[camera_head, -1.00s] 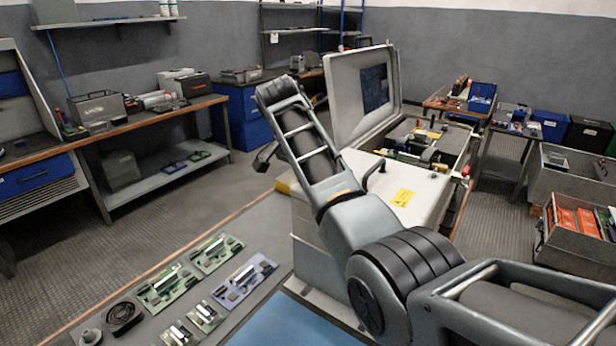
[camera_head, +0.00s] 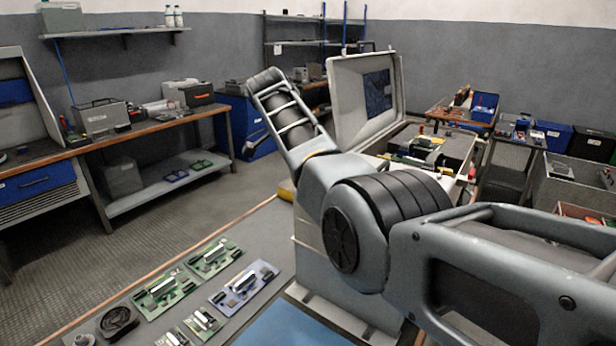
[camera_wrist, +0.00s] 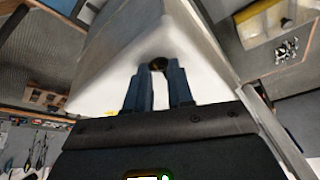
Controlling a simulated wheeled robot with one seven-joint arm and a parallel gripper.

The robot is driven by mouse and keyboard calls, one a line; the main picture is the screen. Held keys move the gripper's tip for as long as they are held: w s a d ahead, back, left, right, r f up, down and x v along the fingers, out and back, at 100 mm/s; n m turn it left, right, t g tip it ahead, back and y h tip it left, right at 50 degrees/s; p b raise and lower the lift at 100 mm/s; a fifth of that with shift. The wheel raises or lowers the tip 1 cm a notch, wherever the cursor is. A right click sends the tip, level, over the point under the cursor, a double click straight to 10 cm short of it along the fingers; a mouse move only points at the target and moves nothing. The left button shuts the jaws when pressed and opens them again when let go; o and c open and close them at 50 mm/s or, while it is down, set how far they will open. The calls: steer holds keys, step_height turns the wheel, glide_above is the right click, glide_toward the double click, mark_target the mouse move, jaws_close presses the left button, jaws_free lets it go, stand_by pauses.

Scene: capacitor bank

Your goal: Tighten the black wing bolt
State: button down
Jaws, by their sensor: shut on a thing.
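The black wing bolt (camera_wrist: 158,63) shows in the wrist view as a small dark round knob on a pale casing (camera_wrist: 118,60). My gripper (camera_wrist: 158,68) has its two blue-grey fingers on either side of the knob and is shut on it. The bolt's wings and thread cannot be made out. In the head view, the white cabinet (camera_head: 315,265) stands behind my arm with its lid (camera_head: 347,105) raised. My arm covers much of its near side, and neither my gripper nor the bolt can be made out there.
Circuit boards (camera_head: 165,288) lie on the grey worktop at the lower left, beside a blue mat (camera_head: 290,325). A workbench (camera_head: 150,127) with tool boxes stands at the left wall. Blue bins (camera_head: 553,136) stand at the right. The floor between is clear.

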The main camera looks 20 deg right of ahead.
steer(key=shift+w+r, duration=0.15)
steer(key=shift+r, duration=0.1)
steer(key=c, duration=1.4)
jaws_free()
steer(key=shift+o, duration=1.3)
steer(key=shift+f, duration=0.15)
steer(key=b+v, duration=0.1)
steer(key=v, duration=0.6)
steer(key=shift+r, duration=0.4)
steer(key=shift+a, duration=0.15)
